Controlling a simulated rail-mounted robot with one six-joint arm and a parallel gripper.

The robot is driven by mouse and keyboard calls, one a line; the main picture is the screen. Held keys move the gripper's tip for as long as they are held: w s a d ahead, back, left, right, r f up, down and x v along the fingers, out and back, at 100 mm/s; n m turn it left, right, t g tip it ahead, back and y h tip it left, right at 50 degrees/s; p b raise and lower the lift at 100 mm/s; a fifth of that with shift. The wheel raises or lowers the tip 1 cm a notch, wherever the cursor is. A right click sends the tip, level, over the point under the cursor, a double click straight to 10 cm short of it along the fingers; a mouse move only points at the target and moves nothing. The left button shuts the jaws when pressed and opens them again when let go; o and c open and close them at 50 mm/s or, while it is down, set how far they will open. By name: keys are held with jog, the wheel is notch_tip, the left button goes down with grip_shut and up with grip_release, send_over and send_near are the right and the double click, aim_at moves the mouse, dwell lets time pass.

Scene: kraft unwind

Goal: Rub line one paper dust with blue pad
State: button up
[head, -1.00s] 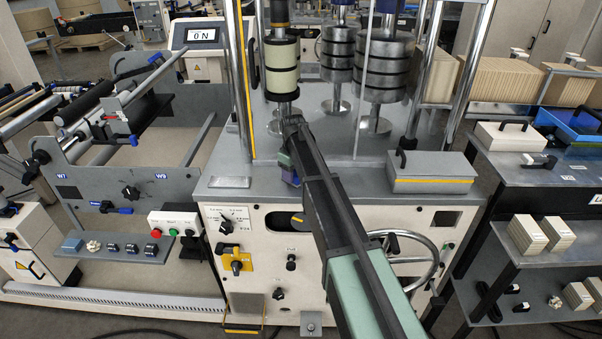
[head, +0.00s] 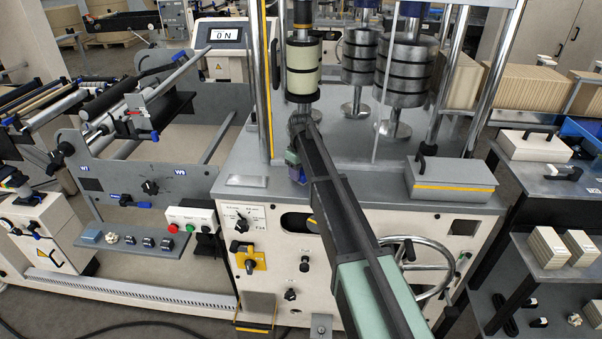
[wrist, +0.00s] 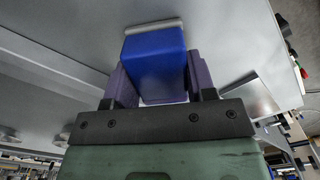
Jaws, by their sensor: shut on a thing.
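My gripper (wrist: 155,78) is shut on the blue pad (wrist: 155,62), a block with a light grey strip along its far edge, held between two purple fingers. In the head view my gripper (head: 296,168) is at the front of the grey machine top, below a cream-banded cylinder, and mostly hidden behind my arm. The pad's contact with any surface cannot be told. No paper dust can be made out in either view.
A cream-banded cylinder (head: 303,70) and stacked metal discs (head: 404,70) stand on the machine top (head: 250,165). A grey lidded box (head: 450,178) sits at its right. The roller frame (head: 95,175) is left, with a button box (head: 190,218) beside it.

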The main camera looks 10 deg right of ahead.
jog(key=shift+s+d+r, duration=0.1)
jog(key=shift+s+d, duration=0.2)
jog(key=shift+d, duration=0.65)
jog(key=shift+s+d, duration=0.25)
jog(key=shift+d, duration=0.65)
jog(key=shift+s+d, duration=0.25)
jog(key=shift+d, duration=0.4)
jog(key=shift+s+d, duration=0.2)
jog(key=shift+d, duration=0.45)
jog(key=shift+s+d, duration=0.25)
jog(key=shift+d, duration=0.55)
jog(key=shift+s+d, duration=0.2)
jog(key=shift+d, duration=0.6)
jog(key=shift+s+d, duration=0.25)
jog(key=shift+d, duration=0.55)
jog(key=shift+s+d, duration=0.3)
jog(key=shift+d, duration=0.55)
jog(key=shift+s+d, duration=0.3)
jog(key=shift+d, duration=0.55)
notch_tip(320, 180, up, 6)
jog(key=p, duration=0.5)
jog(key=shift+p, duration=0.4)
jog(key=shift+w+f, duration=0.1)
jog(key=shift+f, duration=0.1)
notch_tip(320, 180, up, 3)
jog(key=p, duration=0.3)
